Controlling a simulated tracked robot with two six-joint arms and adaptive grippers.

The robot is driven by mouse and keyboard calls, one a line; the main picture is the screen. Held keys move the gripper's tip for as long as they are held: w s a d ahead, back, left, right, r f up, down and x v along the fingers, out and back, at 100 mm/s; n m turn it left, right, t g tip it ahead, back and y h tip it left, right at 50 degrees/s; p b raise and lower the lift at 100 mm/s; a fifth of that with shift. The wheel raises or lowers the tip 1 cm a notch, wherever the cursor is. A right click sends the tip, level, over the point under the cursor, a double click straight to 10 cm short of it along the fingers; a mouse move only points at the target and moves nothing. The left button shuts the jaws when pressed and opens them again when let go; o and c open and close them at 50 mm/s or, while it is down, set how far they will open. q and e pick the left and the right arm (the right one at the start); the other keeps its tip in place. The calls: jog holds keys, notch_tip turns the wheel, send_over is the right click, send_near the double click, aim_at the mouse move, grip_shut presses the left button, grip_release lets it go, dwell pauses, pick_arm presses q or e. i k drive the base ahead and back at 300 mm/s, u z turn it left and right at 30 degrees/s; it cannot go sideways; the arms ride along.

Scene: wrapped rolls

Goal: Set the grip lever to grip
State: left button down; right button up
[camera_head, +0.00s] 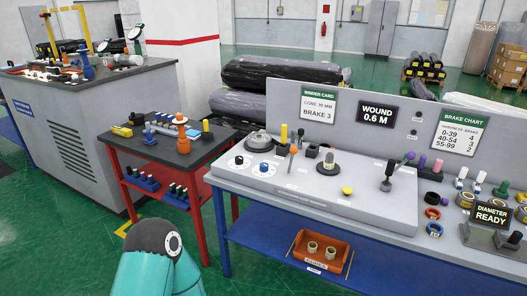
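A grey control panel (318,196) stands on the bench, with several levers and knobs on it. Towards its left is a slim lever with an orange handle (293,150). Towards its right, a lever with a dark knob (388,172) stands on a dark base, and a purple-tipped lever (410,157) is behind it. The small labels are too small to read, so I cannot tell which is the grip lever or how it is set. A teal and dark link of my own arm shows at the bottom left. Neither gripper is in view.
A red cart (152,185) with small tools stands left of the bench. An orange tray (318,262) lies on the blue lower shelf. Rings and a "DIAMETER READY" display (490,214) are at the right. Black wrapped rolls (283,72) lie behind. Green floor is free in front.

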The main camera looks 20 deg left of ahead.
aim_at(294, 149)
jog(key=z, duration=0.15)
jog(key=i, duration=0.85)
jog(key=u, duration=0.15)
jog(key=k, duration=0.9)
jog(key=z, duration=0.15)
jog(key=i, duration=0.95)
